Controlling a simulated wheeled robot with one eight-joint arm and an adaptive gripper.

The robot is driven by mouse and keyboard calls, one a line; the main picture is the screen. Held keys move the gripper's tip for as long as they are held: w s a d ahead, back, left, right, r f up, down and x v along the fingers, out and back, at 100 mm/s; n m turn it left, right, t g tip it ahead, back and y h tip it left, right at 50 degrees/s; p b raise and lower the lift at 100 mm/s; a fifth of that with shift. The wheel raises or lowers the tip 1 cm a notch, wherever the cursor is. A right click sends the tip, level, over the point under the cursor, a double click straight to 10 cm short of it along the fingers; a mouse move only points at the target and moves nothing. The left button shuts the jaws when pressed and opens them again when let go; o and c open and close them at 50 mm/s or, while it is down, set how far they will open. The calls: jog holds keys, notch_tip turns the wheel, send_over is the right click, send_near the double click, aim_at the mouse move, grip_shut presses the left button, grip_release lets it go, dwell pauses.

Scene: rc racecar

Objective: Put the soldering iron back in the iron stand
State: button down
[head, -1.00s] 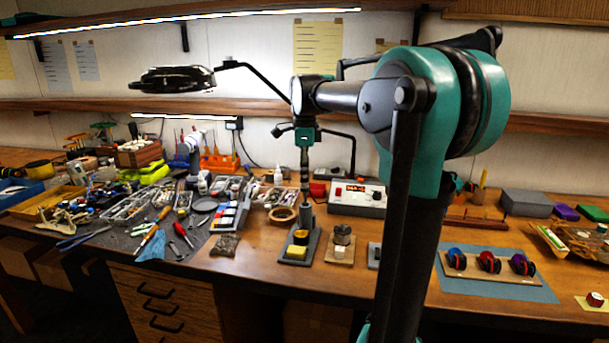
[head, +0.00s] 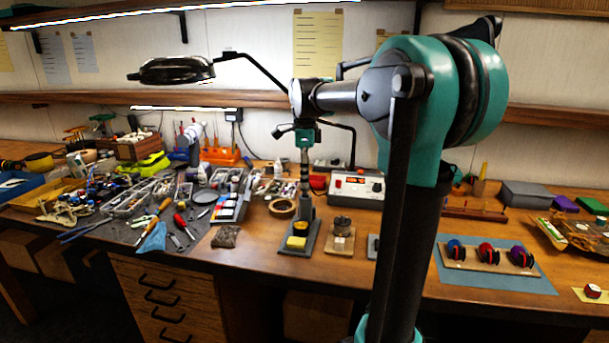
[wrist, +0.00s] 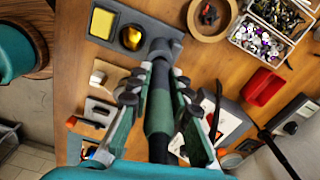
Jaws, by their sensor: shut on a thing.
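My gripper (wrist: 161,74) is shut on the soldering iron (wrist: 159,112), a dark, slim handle running between the fingers in the wrist view. In the head view my gripper (head: 304,182) points down over the iron stand (head: 287,251). The stand is a grey base with a yellow sponge, a round cup of brass wool and an upright grey holder. It also shows in the wrist view (wrist: 121,24), with the iron's far end lined up with the holder (wrist: 163,48). The iron's tip is hidden, and I cannot tell how far it sits inside the holder.
A soldering station (head: 356,189) with a red display stands behind right. A small block with a metal cup (head: 342,226) is right of the stand. Tools crowd the dark mat (head: 125,236). Bare wood lies in front.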

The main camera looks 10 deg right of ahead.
jog(key=shift+f, duration=0.85)
jog(key=c, duration=1.3)
grip_release()
jog(key=o, duration=0.4)
jog(key=shift+r, duration=0.1)
